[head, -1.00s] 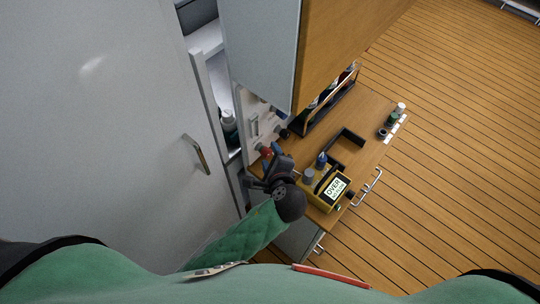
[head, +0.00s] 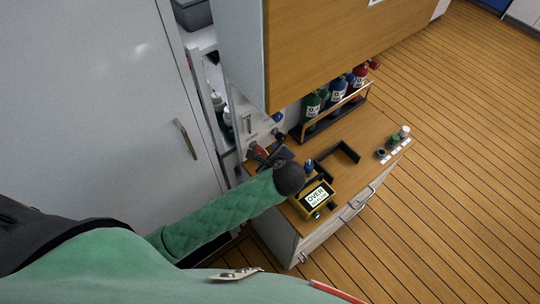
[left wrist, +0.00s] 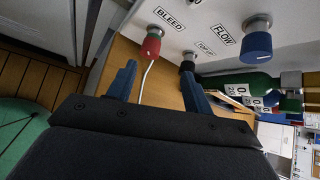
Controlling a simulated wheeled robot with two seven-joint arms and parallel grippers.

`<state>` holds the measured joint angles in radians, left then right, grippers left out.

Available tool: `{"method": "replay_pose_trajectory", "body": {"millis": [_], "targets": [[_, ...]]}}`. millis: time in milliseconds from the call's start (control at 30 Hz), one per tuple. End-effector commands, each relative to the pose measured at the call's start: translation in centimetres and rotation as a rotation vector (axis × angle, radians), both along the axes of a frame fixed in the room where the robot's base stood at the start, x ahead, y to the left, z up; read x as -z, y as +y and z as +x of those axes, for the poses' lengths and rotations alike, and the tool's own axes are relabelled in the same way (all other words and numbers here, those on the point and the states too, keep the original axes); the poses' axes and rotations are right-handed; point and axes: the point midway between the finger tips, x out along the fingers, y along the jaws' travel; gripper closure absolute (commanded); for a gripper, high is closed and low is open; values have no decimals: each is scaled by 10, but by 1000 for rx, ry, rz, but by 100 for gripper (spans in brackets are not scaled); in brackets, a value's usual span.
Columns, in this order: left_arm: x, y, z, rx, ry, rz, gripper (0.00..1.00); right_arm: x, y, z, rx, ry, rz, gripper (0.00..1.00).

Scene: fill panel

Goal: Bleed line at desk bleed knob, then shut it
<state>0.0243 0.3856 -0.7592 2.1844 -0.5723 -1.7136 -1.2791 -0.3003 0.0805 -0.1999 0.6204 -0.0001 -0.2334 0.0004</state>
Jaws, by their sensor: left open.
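The red bleed knob (left wrist: 151,46) sticks out of the white panel (left wrist: 190,35) under a BLEED label, at upper left centre in the left wrist view. My left gripper (left wrist: 158,88) is open, its two blue fingers pointing toward the panel. The knob lies ahead of the fingers, apart from them and nearer the left finger. A thin white line runs down from near the knob, between the fingers. In the head view my left gripper (head: 268,156) is at the panel over the desk, and my arm partly hides this spot. My right gripper is not in view.
A blue knob (left wrist: 257,43) by the FLOW label and a black fitting (left wrist: 187,63) are on the same panel. A yellow device (head: 316,198) reading OVER stands on the desk (head: 365,128) beside my left arm. Bottles (head: 338,92) stand in a rack behind. A wooden-faced cabinet (head: 345,45) overhangs.

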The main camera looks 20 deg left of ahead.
Motion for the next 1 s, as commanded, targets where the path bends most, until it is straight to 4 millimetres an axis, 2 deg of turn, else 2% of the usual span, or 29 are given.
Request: {"method": "replay_pose_trajectory", "body": {"millis": [133, 300, 800, 1000], "targets": [[5, 4, -7, 14, 67, 41, 49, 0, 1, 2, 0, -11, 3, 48], [6, 6, -6, 30, 86, 67, 49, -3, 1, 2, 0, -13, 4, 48], [46, 34, 33, 31, 85, 68, 49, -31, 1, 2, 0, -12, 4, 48], [55, 39, 39, 31, 84, 66, 49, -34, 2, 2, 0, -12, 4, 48]]}}
